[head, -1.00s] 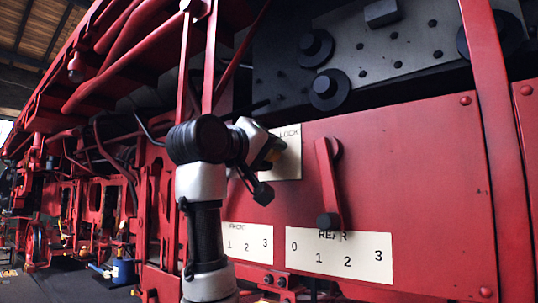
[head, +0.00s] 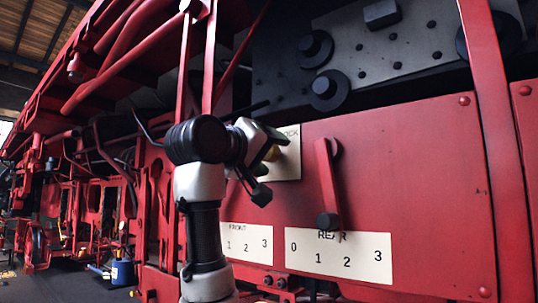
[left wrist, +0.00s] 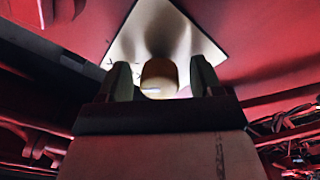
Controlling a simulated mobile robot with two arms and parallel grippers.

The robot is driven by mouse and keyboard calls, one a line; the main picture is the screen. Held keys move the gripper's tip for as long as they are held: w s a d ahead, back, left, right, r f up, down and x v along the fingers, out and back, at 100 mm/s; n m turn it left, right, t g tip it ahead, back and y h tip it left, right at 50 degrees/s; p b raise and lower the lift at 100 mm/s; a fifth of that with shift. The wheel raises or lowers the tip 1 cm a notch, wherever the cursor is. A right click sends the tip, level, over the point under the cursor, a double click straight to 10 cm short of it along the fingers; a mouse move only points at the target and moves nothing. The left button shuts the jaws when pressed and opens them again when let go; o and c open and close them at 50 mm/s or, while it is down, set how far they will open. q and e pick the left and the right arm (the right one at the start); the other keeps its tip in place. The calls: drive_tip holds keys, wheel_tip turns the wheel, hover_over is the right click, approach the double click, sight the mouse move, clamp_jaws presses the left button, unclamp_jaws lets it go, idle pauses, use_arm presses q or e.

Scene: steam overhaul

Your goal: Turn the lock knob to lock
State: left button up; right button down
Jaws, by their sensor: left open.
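The lock knob is a yellow, brass-like knob (left wrist: 159,78) on a cream plate (left wrist: 150,35) in the left wrist view. In the head view the knob (head: 272,153) shows only in part behind my gripper, and the plate marked LOCK (head: 291,165) is partly covered. My left gripper (left wrist: 159,80) is open, with one dark finger on each side of the knob. I cannot tell whether the fingers touch it. In the head view the left gripper (head: 268,160) is in front of the plate. My right gripper is not in view.
A red lever (head: 327,185) stands right of the LOCK plate, above the REAR scale plate (head: 340,255). The flat red panel (head: 420,190) to the right is clear.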

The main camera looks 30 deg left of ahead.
use_arm(q)
drive_tip(key=s+b, duration=0.4)
drive_tip(key=s, duration=0.6)
drive_tip(key=shift+s+a+f+b, duration=0.25)
drive_tip(key=shift+a+f+b, duration=0.05)
drive_tip(key=shift+a+b, duration=0.1)
